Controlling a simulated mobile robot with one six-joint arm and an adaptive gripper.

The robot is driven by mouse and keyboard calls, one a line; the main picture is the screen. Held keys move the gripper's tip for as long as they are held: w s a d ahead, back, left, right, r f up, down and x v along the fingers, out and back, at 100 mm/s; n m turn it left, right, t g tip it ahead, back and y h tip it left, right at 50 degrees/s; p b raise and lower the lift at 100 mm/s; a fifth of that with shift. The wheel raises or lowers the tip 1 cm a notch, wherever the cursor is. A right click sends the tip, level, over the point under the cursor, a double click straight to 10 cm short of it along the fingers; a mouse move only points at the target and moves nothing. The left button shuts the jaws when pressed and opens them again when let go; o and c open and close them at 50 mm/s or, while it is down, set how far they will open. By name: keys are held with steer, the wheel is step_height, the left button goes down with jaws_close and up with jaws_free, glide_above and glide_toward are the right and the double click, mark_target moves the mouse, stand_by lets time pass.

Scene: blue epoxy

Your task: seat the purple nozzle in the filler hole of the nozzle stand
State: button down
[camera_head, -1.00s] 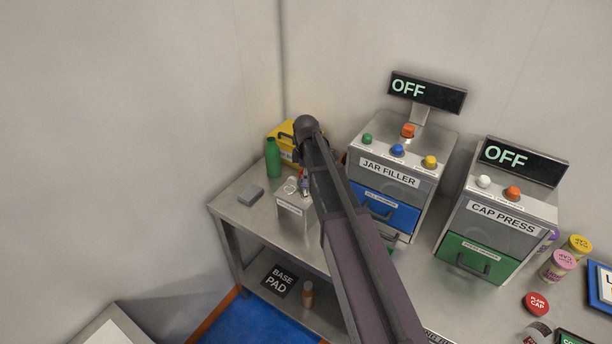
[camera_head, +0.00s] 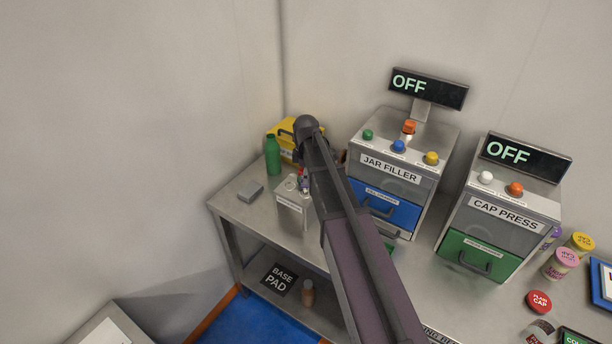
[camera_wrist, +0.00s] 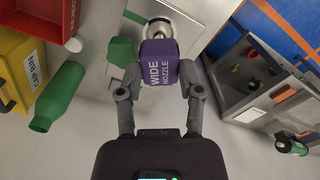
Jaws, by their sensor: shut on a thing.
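The purple nozzle (camera_wrist: 158,68), lettered "WIDE NOZZLE", is between the two fingers of my gripper (camera_wrist: 158,92) in the wrist view. The gripper is shut on it. A pale metal round part (camera_wrist: 162,28) shows just past its far end; I cannot tell whether it belongs to the nozzle or the stand. The nozzle stand (camera_head: 291,208) is a steel box with a white label on the bench in the head view. My wrist and arm are over its right side and hide the gripper there. The filler hole is not clearly visible, so contact cannot be told.
A green bottle (camera_head: 273,156) and a yellow bin (camera_head: 285,136) stand behind the stand. The jar filler (camera_head: 385,180) stands close on the right, with the cap press (camera_head: 500,215) beyond. A green piece (camera_wrist: 122,51) is near the nozzle.

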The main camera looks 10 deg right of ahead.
steer(key=shift+f+b, duration=1.95)
steer(key=shift+f, duration=0.05)
stand_by(0.5)
steer(key=shift+c, duration=0.8)
jaws_free()
steer(key=shift+r, duration=0.1)
steer(key=shift+r+p, duration=2.5)
steer(key=shift+p, duration=0.1)
